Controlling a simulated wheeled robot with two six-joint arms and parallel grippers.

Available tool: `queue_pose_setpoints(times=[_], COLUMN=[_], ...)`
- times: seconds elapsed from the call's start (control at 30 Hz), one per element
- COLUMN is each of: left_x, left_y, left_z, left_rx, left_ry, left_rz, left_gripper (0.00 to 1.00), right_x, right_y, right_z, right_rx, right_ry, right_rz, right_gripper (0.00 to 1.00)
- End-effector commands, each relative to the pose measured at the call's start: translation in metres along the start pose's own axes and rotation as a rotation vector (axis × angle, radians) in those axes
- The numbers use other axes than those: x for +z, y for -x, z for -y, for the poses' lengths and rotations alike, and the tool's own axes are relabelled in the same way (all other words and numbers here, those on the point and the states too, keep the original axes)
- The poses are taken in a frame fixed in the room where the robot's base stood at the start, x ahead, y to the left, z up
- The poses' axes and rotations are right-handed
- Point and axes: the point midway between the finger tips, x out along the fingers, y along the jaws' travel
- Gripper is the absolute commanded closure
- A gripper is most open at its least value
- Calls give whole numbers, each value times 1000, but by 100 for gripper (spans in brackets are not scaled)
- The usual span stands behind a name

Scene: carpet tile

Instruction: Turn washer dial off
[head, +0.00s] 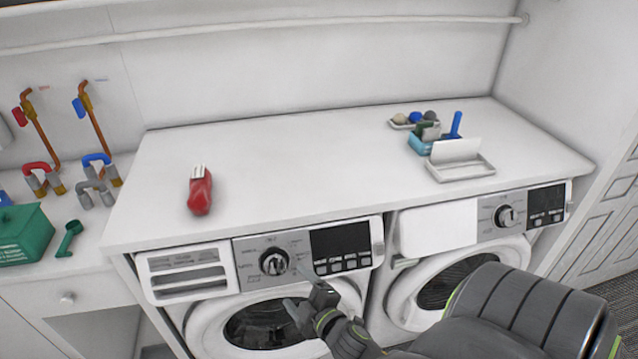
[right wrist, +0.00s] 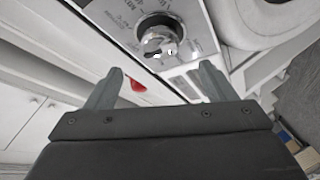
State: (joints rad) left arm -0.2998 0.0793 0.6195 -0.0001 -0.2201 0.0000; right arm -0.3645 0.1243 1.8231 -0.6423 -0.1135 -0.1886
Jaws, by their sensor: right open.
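The left washer (head: 272,322) has a silver control panel with a round dial (head: 273,262) beside a dark display. The dial also shows in the right wrist view (right wrist: 160,42), ahead of the fingers. My right gripper (head: 306,302) is in front of the washer, a little below and to the right of the dial. In the right wrist view my right gripper (right wrist: 160,85) has its two fingers spread apart with nothing between them. The dial lies beyond the fingertips and is not held. My left gripper is not in view.
A second machine (head: 455,275) with its own dial (head: 506,216) stands to the right. A red object (head: 200,191) lies on the white countertop (head: 300,180). A blue holder (head: 425,140) and a white tray (head: 458,170) are at its right. A green box (head: 38,236) is at far left.

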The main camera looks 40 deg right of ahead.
Motion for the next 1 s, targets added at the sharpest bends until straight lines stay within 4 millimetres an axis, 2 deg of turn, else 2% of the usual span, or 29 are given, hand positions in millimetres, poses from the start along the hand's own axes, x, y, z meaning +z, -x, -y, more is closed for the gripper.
queue_pose_setpoints(times=[0.03, 0.2, 0.4, 0.6, 1.0], left_x=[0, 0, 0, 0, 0], left_y=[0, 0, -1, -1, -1], left_z=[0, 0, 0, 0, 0], left_rx=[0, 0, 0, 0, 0], left_ry=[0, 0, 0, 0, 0], left_rz=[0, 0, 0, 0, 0], left_gripper=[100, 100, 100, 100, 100], right_x=[1, 1, 0, 0, 0], right_y=[13, 47, 75, 86, 86], right_z=[1, 1, 1, 0, 0], right_rx=[-2, -2, 0, 0, 0], right_ry=[-1, 0, 0, 1, 1], right_rz=[3, 2, 1, 0, 0], right_gripper=[23, 23, 23, 23, 23])
